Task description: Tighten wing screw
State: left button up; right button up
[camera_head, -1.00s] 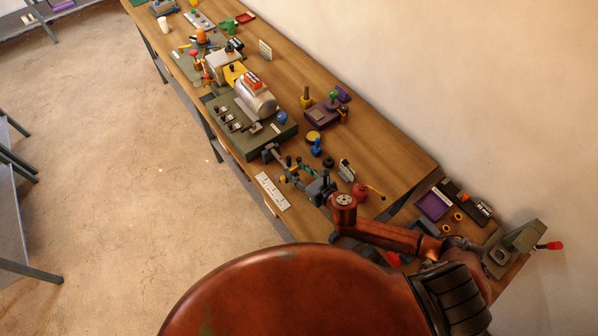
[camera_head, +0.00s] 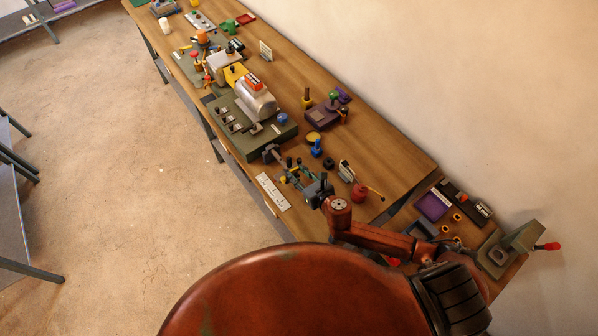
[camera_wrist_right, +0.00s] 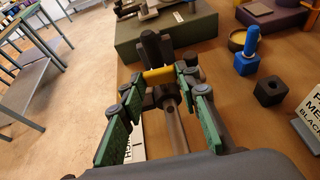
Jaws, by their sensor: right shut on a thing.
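The wing screw (camera_wrist_right: 160,97) appears as a dark grey piece on a pale rod, between the fingers of my right gripper. A small yellow bar crosses in front of it, and I cannot tell what that belongs to. My right gripper (camera_head: 288,172) is at the near end of the green-grey machine (camera_head: 243,137), beside its dark grey block (camera_head: 270,153). In the right wrist view, its green-padded fingers (camera_wrist_right: 160,84) are closed in on the screw. The exact contact is partly hidden. My left gripper is not in view.
A white ruler-like plate (camera_head: 272,191) lies left of the gripper at the table edge. A blue piece (camera_head: 317,147), a black nut (camera_head: 328,162), a label stand (camera_head: 346,171) and a red oil can (camera_head: 360,193) stand to its right. The wall borders the table's right side.

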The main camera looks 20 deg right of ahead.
jog(key=m+h+p, duration=0.2)
jog(key=a+m+h+p, duration=0.1)
jog(key=shift+r+h, duration=0.25)
jog(key=shift+h, duration=0.15)
jog(key=m+h+p, duration=0.1)
jog(key=m+h, duration=0.1)
jog(key=h, duration=0.1)
jog(key=shift+a+m+p, duration=0.25)
jog(key=shift+m+p, duration=0.15)
jog(key=shift+w+a+f+m+h, duration=0.1)
jog(key=shift+a+f+m+h, duration=0.05)
jog(key=shift+m+h, duration=0.7)
jog(key=shift+w+a+m+g+h+p, duration=0.15)
jog(key=shift+m+g+h+p, duration=0.15)
jog(key=shift+m+g+h, duration=0.6)
jog(key=shift+m+h, duration=0.25)
jog(key=shift+h, duration=0.2)
jog(key=o, duration=0.9)
